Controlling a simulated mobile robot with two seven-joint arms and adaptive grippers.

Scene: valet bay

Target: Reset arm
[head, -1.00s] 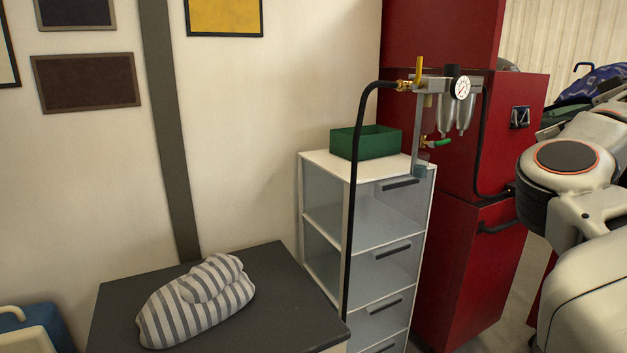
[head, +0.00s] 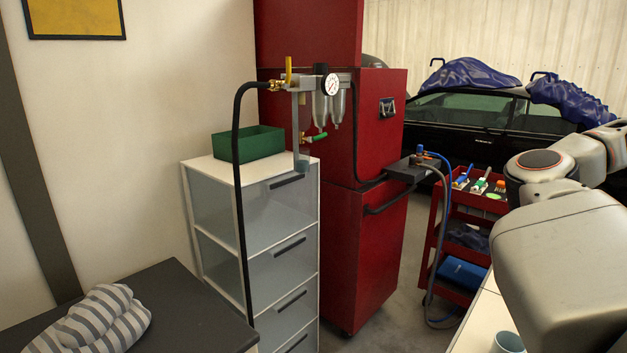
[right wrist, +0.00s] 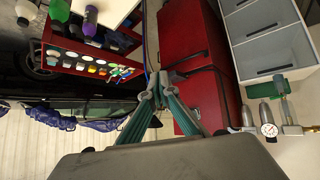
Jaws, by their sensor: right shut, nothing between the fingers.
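My right arm (head: 570,245) comes in from the right edge of the head view, bent, over a white surface. Its gripper is outside the head view. In the right wrist view my right gripper (right wrist: 153,78) has its green-grey fingers drawn together, shut with nothing between them. The fingertips appear in front of the red cabinet and are apart from any object, as far as this view shows. My left gripper and left arm are in neither view.
A red cabinet (head: 367,225) stands beside a white drawer unit (head: 205,215) with a green box (head: 250,143) on top. A red tool cart (head: 433,220) and a dark car (head: 465,122) are behind. A striped bundle (head: 95,322) lies on a dark-topped table (head: 185,300). A cup (head: 508,342) sits near my arm.

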